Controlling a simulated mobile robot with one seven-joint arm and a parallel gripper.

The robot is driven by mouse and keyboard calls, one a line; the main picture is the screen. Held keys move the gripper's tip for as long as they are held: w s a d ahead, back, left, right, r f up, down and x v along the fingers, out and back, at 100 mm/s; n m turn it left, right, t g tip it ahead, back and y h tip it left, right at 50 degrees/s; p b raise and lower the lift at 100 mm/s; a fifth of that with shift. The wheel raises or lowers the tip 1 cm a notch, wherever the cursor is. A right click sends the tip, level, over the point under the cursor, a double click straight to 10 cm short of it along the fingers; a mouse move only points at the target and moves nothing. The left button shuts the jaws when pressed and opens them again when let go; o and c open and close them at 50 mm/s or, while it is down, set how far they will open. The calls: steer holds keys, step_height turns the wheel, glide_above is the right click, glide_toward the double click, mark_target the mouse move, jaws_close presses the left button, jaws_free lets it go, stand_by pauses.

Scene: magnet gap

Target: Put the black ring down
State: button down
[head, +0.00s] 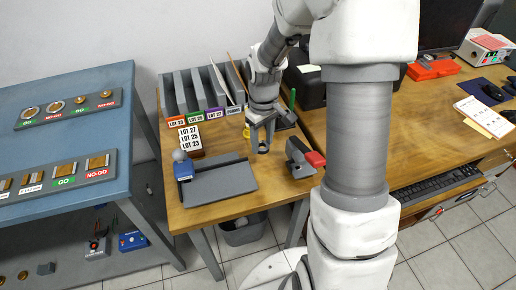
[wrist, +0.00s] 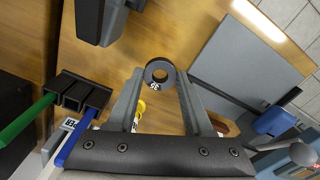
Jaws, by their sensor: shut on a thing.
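A small black ring with a pale number mark shows in the wrist view (wrist: 160,72), flat side to the camera, between the tips of my gripper (wrist: 158,78). The fingers are shut on it from both sides. In the head view my gripper (head: 262,140) points down over the wooden table (head: 222,215), and the dark ring (head: 263,150) shows at its tips. I cannot tell whether the ring touches the tabletop.
A grey flat tray (head: 222,186) with a blue block (head: 182,170) lies front left of my gripper. A grey and red device (head: 304,160) stands to the right. Bare wood lies around the ring.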

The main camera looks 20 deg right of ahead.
mark_target(259, 156)
steer(key=shift+w+a+f, duration=0.1)
steer(key=shift+w+f, duration=0.25)
steer(key=shift+w, duration=0.25)
steer(key=shift+w+f, duration=0.35)
steer(key=shift+w, duration=0.25)
steer(key=shift+f+b, duration=0.65)
steer(key=shift+f, duration=1.3)
steer(key=shift+f, duration=0.15)
steer(key=shift+c, duration=1.5)
jaws_free()
